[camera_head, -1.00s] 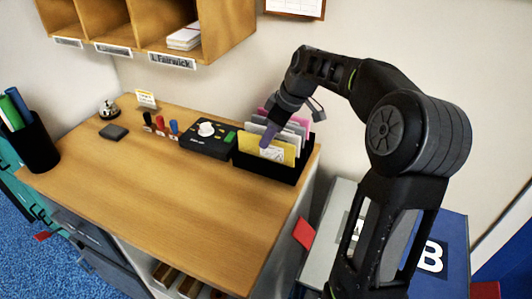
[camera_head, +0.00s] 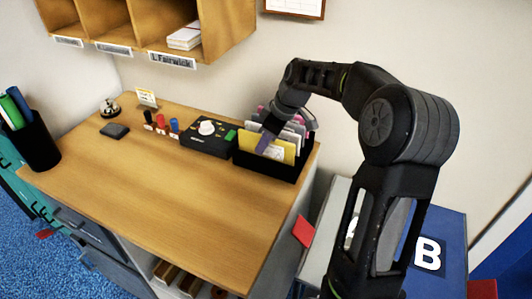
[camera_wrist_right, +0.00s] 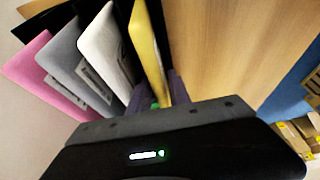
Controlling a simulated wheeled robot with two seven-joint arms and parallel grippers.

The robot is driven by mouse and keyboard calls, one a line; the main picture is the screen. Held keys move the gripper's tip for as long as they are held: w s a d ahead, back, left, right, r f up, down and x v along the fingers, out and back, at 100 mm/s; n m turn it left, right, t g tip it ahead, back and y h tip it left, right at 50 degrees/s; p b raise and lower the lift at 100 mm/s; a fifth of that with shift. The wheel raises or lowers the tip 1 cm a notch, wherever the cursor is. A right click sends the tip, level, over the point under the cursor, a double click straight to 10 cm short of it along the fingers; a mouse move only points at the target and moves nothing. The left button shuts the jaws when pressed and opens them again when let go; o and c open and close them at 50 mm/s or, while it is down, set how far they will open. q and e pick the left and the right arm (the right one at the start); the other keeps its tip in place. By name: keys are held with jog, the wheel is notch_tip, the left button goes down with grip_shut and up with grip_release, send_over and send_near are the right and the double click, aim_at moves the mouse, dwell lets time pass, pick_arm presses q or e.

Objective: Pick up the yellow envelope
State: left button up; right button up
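The yellow envelope (camera_head: 276,151) stands upright at the front of a black sorter (camera_head: 271,167) on the desk's right end. In the right wrist view the yellow envelope (camera_wrist_right: 149,45) is seen almost edge-on. My right gripper (camera_head: 267,140) reaches down over the sorter, one purple finger in front of the envelope. In the right wrist view the right gripper's (camera_wrist_right: 160,95) fingers lie on both sides of the envelope, with a small gap showing; it looks open. My left gripper is not in view.
White (camera_wrist_right: 103,45), grey (camera_wrist_right: 72,60) and pink (camera_wrist_right: 42,72) envelopes stand close behind the yellow one. The desk top (camera_head: 160,185) in front is clear. Wooden pigeonholes (camera_head: 222,28) hang above.

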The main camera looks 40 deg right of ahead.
jog(key=shift+f+b, duration=0.25)
jog(key=shift+b, duration=0.05)
dwell(0.5)
jog(key=shift+c, duration=0.4)
grip_shut()
